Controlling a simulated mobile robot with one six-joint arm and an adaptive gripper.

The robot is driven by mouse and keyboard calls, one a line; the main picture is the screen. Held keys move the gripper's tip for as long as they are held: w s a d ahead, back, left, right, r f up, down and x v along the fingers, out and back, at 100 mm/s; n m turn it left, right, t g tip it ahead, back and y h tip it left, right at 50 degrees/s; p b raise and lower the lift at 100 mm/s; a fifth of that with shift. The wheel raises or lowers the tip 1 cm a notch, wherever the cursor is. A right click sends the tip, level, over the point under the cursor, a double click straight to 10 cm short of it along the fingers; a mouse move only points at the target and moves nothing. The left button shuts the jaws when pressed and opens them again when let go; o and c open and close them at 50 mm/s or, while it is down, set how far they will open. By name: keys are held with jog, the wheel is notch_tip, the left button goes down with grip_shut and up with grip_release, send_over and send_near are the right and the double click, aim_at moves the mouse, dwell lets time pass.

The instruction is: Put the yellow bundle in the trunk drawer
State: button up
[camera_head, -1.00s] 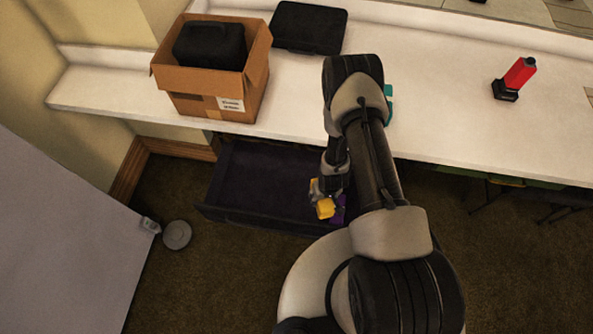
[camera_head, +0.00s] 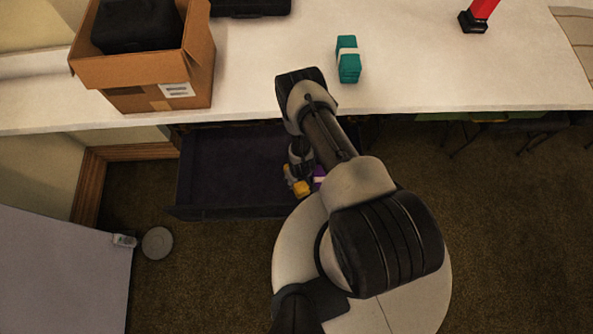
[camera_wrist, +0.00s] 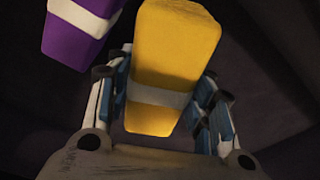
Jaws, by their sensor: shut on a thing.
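The yellow bundle (camera_wrist: 175,45), with a white band around it, sits between the fingers of my gripper (camera_wrist: 160,110), which is shut on it. In the head view the yellow bundle (camera_head: 301,188) shows at my gripper (camera_head: 299,178), over the right part of the open, dark trunk drawer (camera_head: 225,212). I cannot tell whether the bundle touches the drawer floor. A purple bundle (camera_wrist: 80,35) with a white band lies beside it, upper left in the wrist view; it also shows in the head view (camera_head: 319,178), partly hidden by my arm.
An open cardboard box (camera_head: 125,74) with a black case (camera_head: 138,25) stands at the left. A red and black object (camera_head: 478,14) is at the back right. The drawer's left part is clear.

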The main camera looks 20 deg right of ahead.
notch_tip(320, 180, down, 5)
jog(key=shift+r+b, duration=0.1)
jog(key=shift+b, duration=0.9)
jog(key=o, duration=1.2)
jog(key=r+p, duration=0.1)
jog(key=r, duration=0.3)
jog(key=s+r+p, duration=0.1)
jog(key=r+p, duration=0.1)
jog(key=r, duration=0.2)
jog(key=r+p, duration=0.2)
jog(key=r, duration=0.2)
jog(key=shift+s+d, duration=0.1)
jog(key=shift+s, duration=0.25)
